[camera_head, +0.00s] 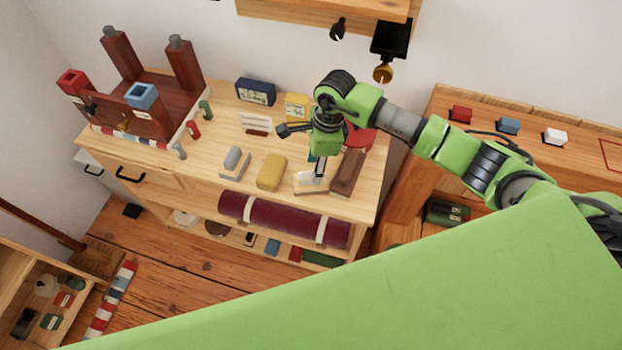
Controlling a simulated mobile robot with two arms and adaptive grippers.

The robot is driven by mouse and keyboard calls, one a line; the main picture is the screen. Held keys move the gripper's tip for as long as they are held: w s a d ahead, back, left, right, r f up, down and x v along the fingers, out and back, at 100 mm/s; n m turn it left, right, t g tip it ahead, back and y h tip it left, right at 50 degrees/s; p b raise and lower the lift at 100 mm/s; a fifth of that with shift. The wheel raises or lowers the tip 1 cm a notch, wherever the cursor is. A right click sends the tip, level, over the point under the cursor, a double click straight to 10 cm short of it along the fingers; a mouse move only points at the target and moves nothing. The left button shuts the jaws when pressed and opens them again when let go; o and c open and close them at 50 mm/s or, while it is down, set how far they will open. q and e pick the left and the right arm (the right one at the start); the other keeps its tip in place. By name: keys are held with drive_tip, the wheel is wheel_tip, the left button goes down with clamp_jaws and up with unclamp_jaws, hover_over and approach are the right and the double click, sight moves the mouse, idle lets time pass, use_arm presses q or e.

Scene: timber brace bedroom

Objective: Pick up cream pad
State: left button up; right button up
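A pale cream, flat block that looks like the cream pad (304,187) lies near the front edge of the light wooden bench (218,150). My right arm reaches in from the right, and my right gripper (318,172) points down at this pad, with its tips at or just above it. The gripper and arm hide part of the pad. The fingers are too small to tell whether they are open, shut or touching it. My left gripper is not in view.
A mustard-yellow block (271,172) and a grey-topped block (234,161) lie left of the pad; a brown block (348,173) lies close on its right. A red-brown timber frame (160,95) stands on the bench's left. A dark red roll (283,220) lies on the shelf below.

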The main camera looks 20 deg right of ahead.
drive_tip(key=f, duration=0.1)
drive_tip(key=f+p, duration=0.1)
drive_tip(key=f, duration=0.1)
drive_tip(key=shift+a+f, duration=0.1)
drive_tip(key=shift+a, duration=0.3)
drive_tip(key=shift+f, duration=0.45)
clamp_jaws()
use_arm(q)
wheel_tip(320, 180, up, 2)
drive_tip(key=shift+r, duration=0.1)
use_arm(e)
drive_tip(key=shift+w+r, duration=0.1)
